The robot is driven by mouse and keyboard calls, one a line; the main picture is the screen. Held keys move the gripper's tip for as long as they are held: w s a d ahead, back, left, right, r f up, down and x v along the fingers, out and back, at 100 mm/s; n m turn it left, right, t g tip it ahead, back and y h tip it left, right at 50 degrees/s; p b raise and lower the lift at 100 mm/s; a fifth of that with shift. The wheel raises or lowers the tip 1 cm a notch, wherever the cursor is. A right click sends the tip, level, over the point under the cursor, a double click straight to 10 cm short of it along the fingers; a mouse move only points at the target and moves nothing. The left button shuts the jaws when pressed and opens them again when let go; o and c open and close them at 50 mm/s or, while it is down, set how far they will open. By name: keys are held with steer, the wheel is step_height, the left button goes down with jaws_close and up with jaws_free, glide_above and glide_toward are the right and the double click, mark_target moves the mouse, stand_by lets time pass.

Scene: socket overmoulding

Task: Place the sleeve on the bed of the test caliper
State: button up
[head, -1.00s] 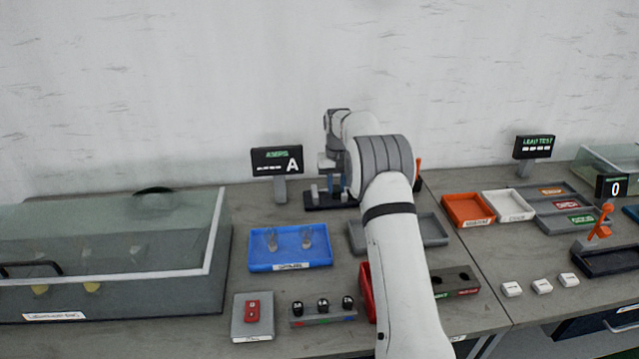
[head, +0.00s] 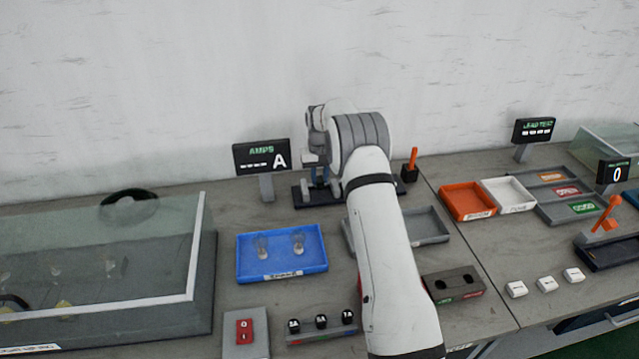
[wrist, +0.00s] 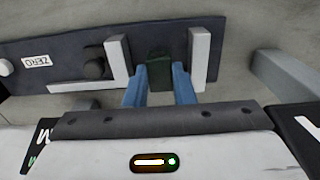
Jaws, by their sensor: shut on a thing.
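The test caliper is a dark flat base (wrist: 60,62) with a pale L-shaped jaw (wrist: 118,68) on the left and a second pale jaw (wrist: 199,60) on the right in the wrist view. The sleeve is a small dark green piece (wrist: 158,74) between these jaws. My gripper (wrist: 160,88) is shut on it with its two blue fingers. I cannot tell whether the sleeve touches the bed. In the head view the caliper base (head: 302,197) lies at the back of the bench, and my gripper (head: 320,178) is over it; the sleeve cannot be made out there.
An AMPS display (head: 262,157) stands left of the caliper, and an orange lever (head: 412,160) to its right. A blue tray (head: 282,272) holding clear parts and a grey tray (head: 430,241) lie in front.

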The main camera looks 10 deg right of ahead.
mark_target(320, 180)
steer(key=shift+d+f, duration=0.1)
steer(key=shift+f, duration=1.45)
steer(key=shift+f, duration=0.1)
steer(key=o, duration=0.9)
steer(key=shift+o, duration=0.2)
